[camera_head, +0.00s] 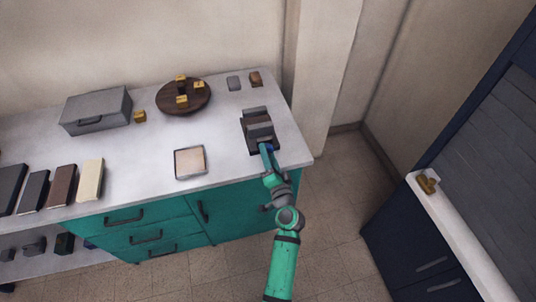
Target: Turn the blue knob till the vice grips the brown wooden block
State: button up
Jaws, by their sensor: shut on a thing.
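The vice (261,131) stands near the right end of the white worktop, with two grey jaws on a dark base. A dark brownish strip shows between the jaws; I cannot tell whether it is the brown wooden block or the vice's base. The blue knob (269,148) is at the vice's near side, mostly hidden by my gripper. My gripper (268,151) is shut on the blue knob, with my green arm reaching up from below. A small brown block (256,79) also sits at the back of the worktop, apart from the vice.
A round dark wooden board (197,106) with several yellow pieces, a grey case (95,110) and a framed pale tile (190,162) share the worktop (225,150). A small grey block (233,83) is behind the vice. A wall corner is close at right.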

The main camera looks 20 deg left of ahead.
jog(key=shift+m, duration=1.7)
jog(key=shift+s, duration=0.1)
jog(key=o, duration=1.1)
jog(key=shift+c, duration=0.2)
